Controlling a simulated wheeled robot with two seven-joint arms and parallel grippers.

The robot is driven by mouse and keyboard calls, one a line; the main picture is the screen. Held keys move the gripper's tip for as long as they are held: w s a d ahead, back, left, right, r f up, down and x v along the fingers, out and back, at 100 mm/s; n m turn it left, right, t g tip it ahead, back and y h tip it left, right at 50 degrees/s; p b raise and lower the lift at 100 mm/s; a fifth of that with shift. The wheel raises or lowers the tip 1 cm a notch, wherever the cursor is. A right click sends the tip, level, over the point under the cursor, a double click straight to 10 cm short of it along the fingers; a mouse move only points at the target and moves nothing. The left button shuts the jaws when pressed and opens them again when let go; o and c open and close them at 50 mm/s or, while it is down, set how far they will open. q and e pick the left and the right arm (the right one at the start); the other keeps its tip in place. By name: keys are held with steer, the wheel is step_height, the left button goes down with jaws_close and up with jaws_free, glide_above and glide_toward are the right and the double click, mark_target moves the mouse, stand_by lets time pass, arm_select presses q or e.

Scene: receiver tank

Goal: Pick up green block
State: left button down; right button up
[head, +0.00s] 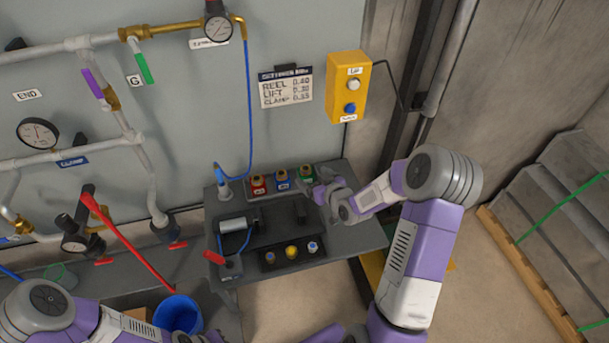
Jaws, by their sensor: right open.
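The green block (306,172) stands at the right end of a short row at the back of the dark workbench (350,238). A blue block (282,180) and a red block (258,185) stand to its left. My right gripper (320,186) is open, just to the right of and in front of the green block. Its fingers are close to the block and nothing shows between them. I cannot tell whether they touch it. My left arm shows at the bottom left, but its gripper is not in view.
A panel with several knobs (291,252) is on the bench front. A grey cylinder (233,225) and a red-handled lever (214,257) are at its left. A blue bucket (178,313) stands at lower left. A yellow button box (347,88) hangs on the wall above.

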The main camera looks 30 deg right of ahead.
mark_target(308, 172)
steer(key=x, duration=0.4)
steer(key=shift+w+d+f+b, duration=0.25)
steer(key=shift+w+d+b, duration=0.05)
steer(key=c, duration=1.5)
